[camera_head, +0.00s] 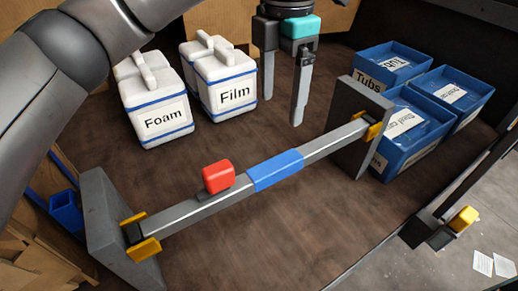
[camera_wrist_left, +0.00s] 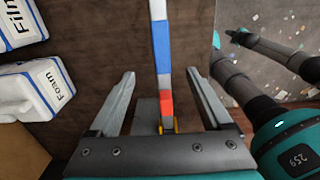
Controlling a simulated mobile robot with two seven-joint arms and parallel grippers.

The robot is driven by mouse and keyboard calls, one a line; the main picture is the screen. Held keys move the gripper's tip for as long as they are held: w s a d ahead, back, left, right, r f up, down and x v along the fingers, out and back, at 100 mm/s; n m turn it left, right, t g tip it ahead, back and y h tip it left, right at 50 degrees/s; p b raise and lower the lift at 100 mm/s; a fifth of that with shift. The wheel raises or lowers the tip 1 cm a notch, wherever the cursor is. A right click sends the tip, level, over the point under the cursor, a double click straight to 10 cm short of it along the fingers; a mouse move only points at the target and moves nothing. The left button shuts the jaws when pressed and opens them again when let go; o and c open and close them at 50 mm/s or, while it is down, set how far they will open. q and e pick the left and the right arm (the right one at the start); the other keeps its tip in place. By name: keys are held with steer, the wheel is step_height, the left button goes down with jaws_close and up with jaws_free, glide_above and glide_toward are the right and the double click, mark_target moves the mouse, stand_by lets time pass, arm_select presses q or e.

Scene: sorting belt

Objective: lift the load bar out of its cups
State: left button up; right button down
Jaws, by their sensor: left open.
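The load bar (camera_head: 205,204) is a grey beam with a blue middle band (camera_head: 275,170) and a red block (camera_head: 217,177) on top, left of the band. Its ends rest in yellow-sided cups, a left cup (camera_head: 146,249) and a right cup (camera_head: 375,131), on grey end plates. My left gripper (camera_head: 282,110) is open and empty, fingers down, behind the bar in the head view and apart from it. In the left wrist view the bar (camera_wrist_left: 158,75) runs lengthwise between the open fingers (camera_wrist_left: 165,85).
White boxes labelled Foam (camera_head: 158,100) and Film (camera_head: 220,85) stand behind the bar on the left. Blue bins (camera_head: 410,160) stand at the right, behind the right end plate (camera_head: 352,150). The brown tabletop (camera_head: 330,225) is clear in front of the bar.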

arm_select(q)
steer(key=p, duration=0.2)
glide_above(276, 162)
step_height(276, 162, down, 9)
steer(key=shift+s+d+r, duration=0.1)
steer(key=shift+s+r, duration=0.05)
steer(key=shift+f, duration=0.55)
step_height(276, 162, down, 4)
steer(key=shift+p, duration=0.75)
steer(key=shift+f, duration=0.6)
steer(key=c, duration=1.3)
jaws_close()
arm_select(e)
steer(key=r, duration=0.3)
steer(key=shift+s+d+r, duration=0.2)
steer(key=shift+s+r, duration=0.1)
steer(key=shift+s, duration=0.05)
steer(key=shift+d, duration=0.1)
arm_select(q)
steer(key=shift+r, duration=0.15)
